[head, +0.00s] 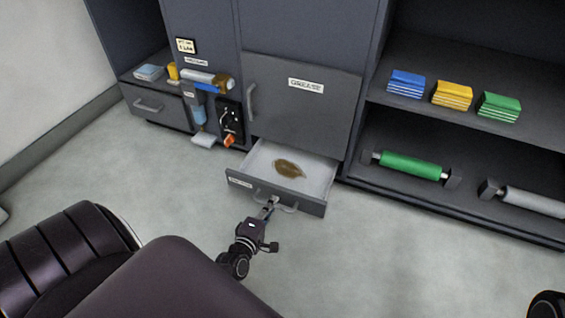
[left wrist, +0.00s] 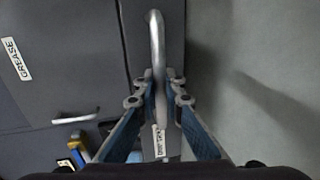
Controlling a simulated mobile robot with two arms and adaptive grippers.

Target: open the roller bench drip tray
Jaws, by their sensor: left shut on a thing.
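The drip tray (head: 312,172) is a drawer low in the grey cabinet. It is pulled out from the front, and a brown puddle (head: 289,168) lies on its pale floor. My left gripper (head: 270,207) is shut on the tray's bar handle (head: 289,208). In the left wrist view the handle (left wrist: 156,40) runs between the two fingers (left wrist: 160,92), and a white label (left wrist: 160,142) shows on the tray front.
A closed door labelled GREASE (head: 290,100) is above the tray. Bottles and tools (head: 208,82) hang at its left. Open shelves at the right hold coloured packs (head: 452,95) and a green roller (head: 411,166). The floor (head: 370,260) before the tray is clear.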

